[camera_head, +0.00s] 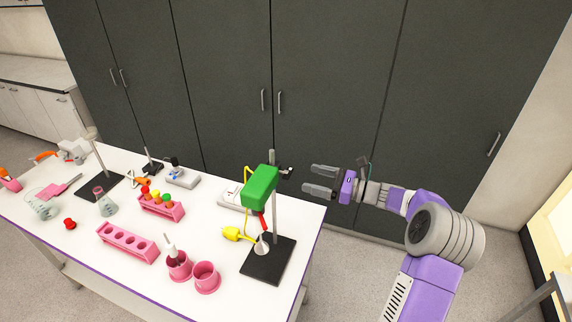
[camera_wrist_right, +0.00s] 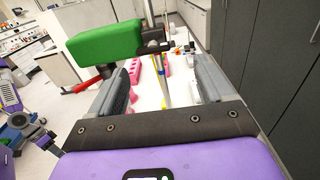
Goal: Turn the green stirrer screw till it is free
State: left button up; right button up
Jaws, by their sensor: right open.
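The green stirrer (camera_head: 260,187) is a green block mounted high on an upright metal rod (camera_head: 275,215) with a black base plate (camera_head: 268,262). A small dark clamp with its screw (camera_head: 287,172) sticks out to the right of the rod. My right gripper (camera_head: 311,179) is open and empty, just right of the screw and apart from it, with its fingers pointing left at it. In the right wrist view the green stirrer (camera_wrist_right: 105,45) is at upper left, and the dark clamp and screw (camera_wrist_right: 153,40) show beyond the open fingers.
Dark cabinets (camera_head: 335,90) stand behind. The space right of the stand is clear apart from my arm.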

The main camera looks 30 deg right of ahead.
aim_at(291, 174)
jog(key=x, duration=0.3)
jog(key=a+p+x, duration=0.1)
jog(key=x, duration=0.1)
jog(key=shift+s+a+r, duration=0.15)
jog(key=shift+r, duration=0.05)
jog(key=shift+f, duration=0.1)
jog(key=c, duration=1)
